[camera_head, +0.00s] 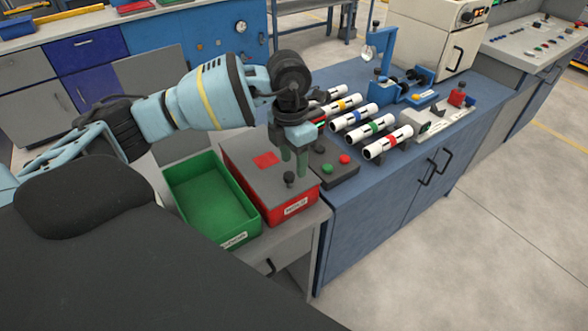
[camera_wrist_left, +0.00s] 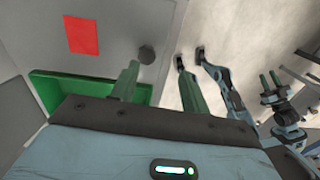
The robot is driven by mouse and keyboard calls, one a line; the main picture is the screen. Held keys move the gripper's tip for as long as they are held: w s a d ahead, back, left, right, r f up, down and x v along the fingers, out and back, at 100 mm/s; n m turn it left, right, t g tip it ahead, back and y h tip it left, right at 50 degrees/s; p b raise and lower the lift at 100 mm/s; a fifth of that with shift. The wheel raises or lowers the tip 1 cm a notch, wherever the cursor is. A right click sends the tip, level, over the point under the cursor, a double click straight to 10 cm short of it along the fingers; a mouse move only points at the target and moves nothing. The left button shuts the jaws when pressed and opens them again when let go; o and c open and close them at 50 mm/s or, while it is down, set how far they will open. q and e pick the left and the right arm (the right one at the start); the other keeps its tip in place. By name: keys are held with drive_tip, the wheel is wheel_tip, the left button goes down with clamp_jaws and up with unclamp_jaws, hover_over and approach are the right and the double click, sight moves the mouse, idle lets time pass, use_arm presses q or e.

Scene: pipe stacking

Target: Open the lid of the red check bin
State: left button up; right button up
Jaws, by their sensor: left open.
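The red check bin (camera_head: 293,208) stands in the middle of the head view with its flat dark grey lid (camera_head: 240,148) down on it. The lid carries a red square (camera_head: 266,160) and a small black knob (camera_head: 289,180). In the left wrist view the lid (camera_wrist_left: 110,20), red square (camera_wrist_left: 82,35) and knob (camera_wrist_left: 147,54) also show. My left gripper (camera_head: 294,168) points down over the lid, its green fingers apart and empty. The knob appears just below the fingertips, nearer one finger in the wrist view. My right gripper (camera_wrist_left: 268,78) shows small at the right, its fingers apart.
An open, empty green bin (camera_head: 212,205) stands left of the red bin. A dark button box (camera_head: 333,168) is close on the right. Several white pipes with coloured bands (camera_head: 388,142) lie on the blue bench (camera_head: 350,220) beyond it.

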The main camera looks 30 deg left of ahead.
sight(289, 175)
use_arm(q)
drive_tip(key=shift+w+a+r+y, duration=0.25)
drive_tip(key=shift+a+r+y, duration=0.2)
drive_tip(key=shift+a, duration=0.4)
drive_tip(key=shift+d+f, duration=0.1)
drive_tip(key=shift+f, duration=3.8)
clamp_jaws()
